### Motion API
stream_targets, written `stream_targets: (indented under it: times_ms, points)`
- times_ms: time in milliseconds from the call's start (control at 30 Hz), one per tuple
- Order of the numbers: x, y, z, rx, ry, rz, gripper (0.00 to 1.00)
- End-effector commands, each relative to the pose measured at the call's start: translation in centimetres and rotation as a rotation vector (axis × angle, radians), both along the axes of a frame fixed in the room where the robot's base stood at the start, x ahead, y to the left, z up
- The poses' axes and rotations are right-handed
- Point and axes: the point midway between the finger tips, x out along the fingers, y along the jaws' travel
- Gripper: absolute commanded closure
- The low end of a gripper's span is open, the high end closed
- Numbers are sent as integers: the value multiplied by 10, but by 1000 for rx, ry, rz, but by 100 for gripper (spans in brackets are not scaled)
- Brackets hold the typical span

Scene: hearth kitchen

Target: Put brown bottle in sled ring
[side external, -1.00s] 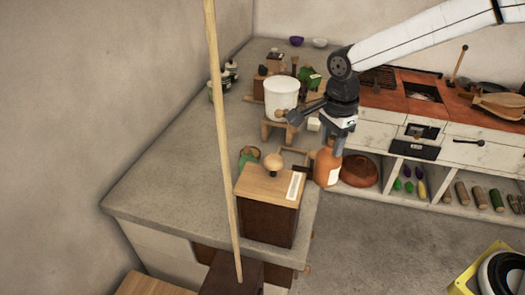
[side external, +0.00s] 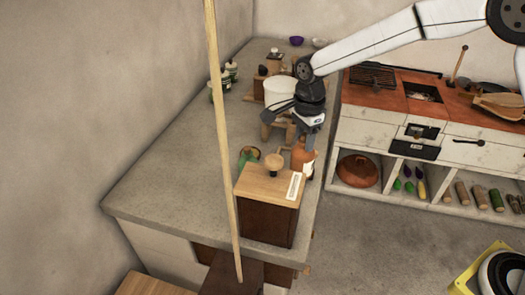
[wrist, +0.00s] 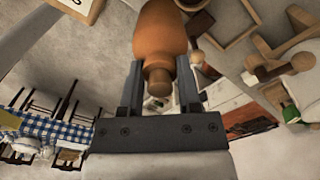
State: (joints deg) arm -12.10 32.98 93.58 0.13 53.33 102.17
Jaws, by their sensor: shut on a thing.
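The brown bottle (side external: 302,158) is orange-brown with a pale label, and it is upright in the side view, partly behind the wooden box. My gripper (side external: 308,133) is above it and shut on its neck. In the wrist view the bottle (wrist: 160,35) sits between the two fingers of my gripper (wrist: 160,72). Whether its base touches the counter is hidden. Wooden frame pieces (wrist: 220,25) show beside the bottle in the wrist view; I cannot tell whether they are the sled ring.
A wooden box with a round knob (side external: 270,195) stands close in front of the bottle. A white bucket (side external: 280,93) is behind on a wooden stand. A green-and-tan jar (side external: 248,156) is to the left. The left counter (side external: 165,165) is clear. A pole (side external: 222,140) crosses the view.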

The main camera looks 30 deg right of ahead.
Motion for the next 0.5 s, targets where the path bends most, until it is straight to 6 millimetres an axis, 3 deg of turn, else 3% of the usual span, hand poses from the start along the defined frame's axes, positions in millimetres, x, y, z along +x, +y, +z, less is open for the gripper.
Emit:
stream_targets:
  times_ms: [500]
  points:
    - [48,8,-49,0,0,0,100]
